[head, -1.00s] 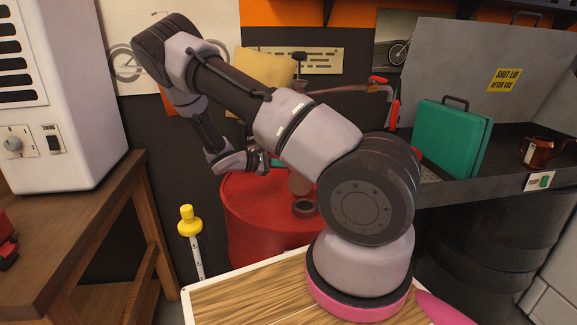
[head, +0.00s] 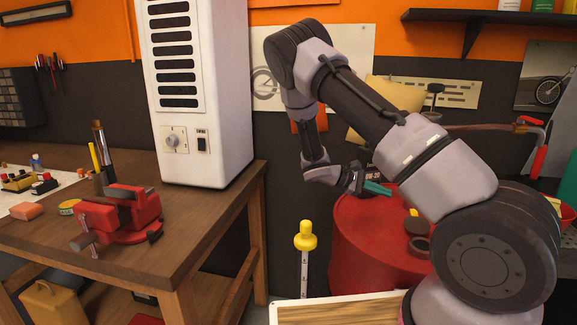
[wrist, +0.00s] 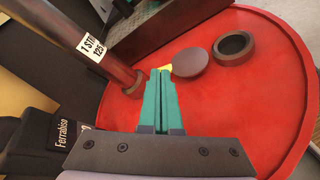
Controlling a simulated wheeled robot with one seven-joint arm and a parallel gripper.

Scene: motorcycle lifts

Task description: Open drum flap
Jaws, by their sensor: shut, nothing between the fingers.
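The red drum (head: 350,235) stands behind my arm in the head view; its red top (wrist: 265,95) fills much of the wrist view. A dark round opening with a raised rim (wrist: 235,47) is in the top, also visible in the head view (head: 417,246). The round brown flap (wrist: 190,62) is beside the opening, off it, leaving the hole uncovered; it also shows in the head view (head: 415,227). My gripper (wrist: 165,72) has its green fingers together and empty, left of the flap; contact is unclear. It shows above the drum in the head view (head: 378,188).
A labelled pipe (wrist: 105,55) rises from the drum beside my fingers. A yellow-topped dipstick (head: 305,240) stands left of the drum. A wooden bench (head: 190,225) with a red vise (head: 120,215) is farther left.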

